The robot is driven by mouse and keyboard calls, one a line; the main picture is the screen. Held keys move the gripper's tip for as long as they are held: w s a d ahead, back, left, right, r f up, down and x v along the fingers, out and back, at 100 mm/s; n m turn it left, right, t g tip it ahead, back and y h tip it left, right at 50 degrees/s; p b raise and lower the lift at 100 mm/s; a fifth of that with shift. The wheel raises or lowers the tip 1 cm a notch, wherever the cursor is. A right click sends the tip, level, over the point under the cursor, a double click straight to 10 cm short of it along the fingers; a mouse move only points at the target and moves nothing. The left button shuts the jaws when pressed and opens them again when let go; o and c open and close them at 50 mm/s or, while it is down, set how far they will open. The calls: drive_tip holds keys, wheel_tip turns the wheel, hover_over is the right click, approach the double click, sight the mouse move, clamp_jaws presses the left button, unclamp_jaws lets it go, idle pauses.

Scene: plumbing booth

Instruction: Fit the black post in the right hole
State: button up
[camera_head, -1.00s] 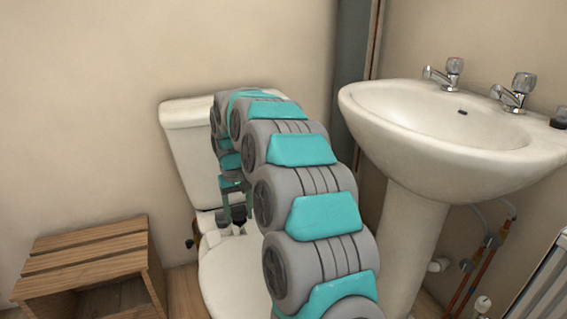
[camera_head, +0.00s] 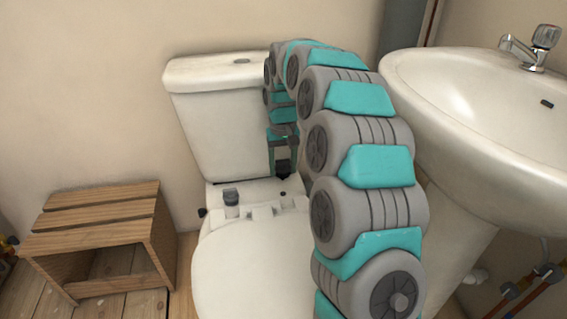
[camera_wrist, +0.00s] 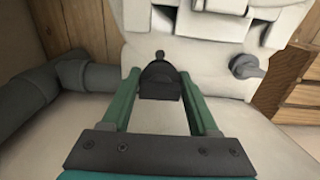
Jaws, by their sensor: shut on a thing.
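The black post (camera_wrist: 160,80) is between the green fingers of my gripper (camera_wrist: 158,88) in the wrist view, its small rounded tip pointing up the picture. In the head view my gripper (camera_head: 283,150) hangs at the right side of the cistern, above the back of the white toilet (camera_head: 255,262). The dark post (camera_head: 283,168) shows below the fingers. A grey post-like piece (camera_head: 231,197) stands on the left of the toilet's back ledge.
The cistern (camera_head: 215,120) rises behind the ledge. The basin (camera_head: 470,120) stands close on the right of my arm. A wooden crate (camera_head: 105,230) is on the floor at left. A grey pipe (camera_wrist: 60,85) runs at left in the wrist view.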

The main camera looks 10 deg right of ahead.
drive_tip(key=shift+f+b, duration=0.95)
drive_tip(key=shift+f, duration=2.75)
drive_tip(key=shift+f, duration=0.1)
drive_tip(key=o, duration=1.5)
wheel_tip(320, 180, up, 8)
drive_tip(key=shift+f+p, duration=0.1)
drive_tip(key=shift+p, duration=0.3)
